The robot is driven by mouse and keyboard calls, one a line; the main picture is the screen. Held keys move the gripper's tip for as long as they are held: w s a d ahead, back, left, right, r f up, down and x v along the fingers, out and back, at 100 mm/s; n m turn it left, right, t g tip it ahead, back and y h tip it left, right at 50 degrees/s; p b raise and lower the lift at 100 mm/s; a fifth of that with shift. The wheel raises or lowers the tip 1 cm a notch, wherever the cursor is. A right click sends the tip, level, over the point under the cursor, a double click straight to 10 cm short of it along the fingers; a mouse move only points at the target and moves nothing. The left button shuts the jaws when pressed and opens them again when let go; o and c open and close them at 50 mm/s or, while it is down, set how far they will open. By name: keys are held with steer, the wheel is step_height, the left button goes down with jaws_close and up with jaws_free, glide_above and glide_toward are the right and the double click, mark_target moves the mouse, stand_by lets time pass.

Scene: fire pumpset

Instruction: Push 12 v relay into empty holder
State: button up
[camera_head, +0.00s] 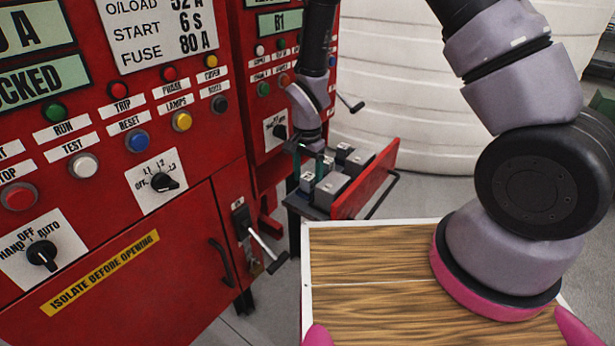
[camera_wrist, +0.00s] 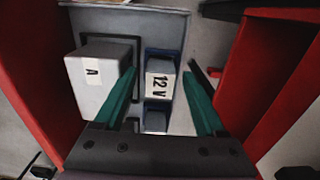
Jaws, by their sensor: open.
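The 12 V relay (camera_wrist: 160,82) is a small grey block with a "12 V" label, in the wrist view. It shows between the two teal fingers of my gripper (camera_wrist: 159,76), which are open and apart from its sides. A dark blue frame (camera_wrist: 163,52) shows behind and beside the relay; how far the relay sits in it I cannot tell. In the head view my gripper (camera_head: 316,168) points down at the left part of the red-sided tray, over grey blocks. An empty holder cannot be made out for certain.
A larger grey block marked "A" (camera_wrist: 98,85) stands left of the relay, by a black frame. A small grey block (camera_wrist: 155,121) is nearer. Red walls (camera_wrist: 275,75) flank both sides. The red panel (camera_head: 120,150) is close left; a wooden-topped surface (camera_head: 370,265) lies in front.

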step_height(320, 180, up, 12)
stand_by(0.4)
step_height(320, 180, up, 11)
steer(key=t+y, duration=0.1)
glide_above(308, 177)
steer(key=w+d, duration=0.2)
steer(key=d, duration=0.4)
steer(key=s+d+r+n+t, duration=0.1)
steer(key=s+d+r+t, duration=0.2)
steer(key=s+d+r, duration=0.4)
steer(key=s+d+r+n+t+y, duration=0.1)
steer(key=s+d+r+n+t, duration=0.1)
steer(key=s+d+r, duration=0.5)
step_height(308, 177, up, 6)
steer(key=d+t, duration=0.1)
steer(key=d, duration=0.1)
steer(key=shift+d, duration=0.35)
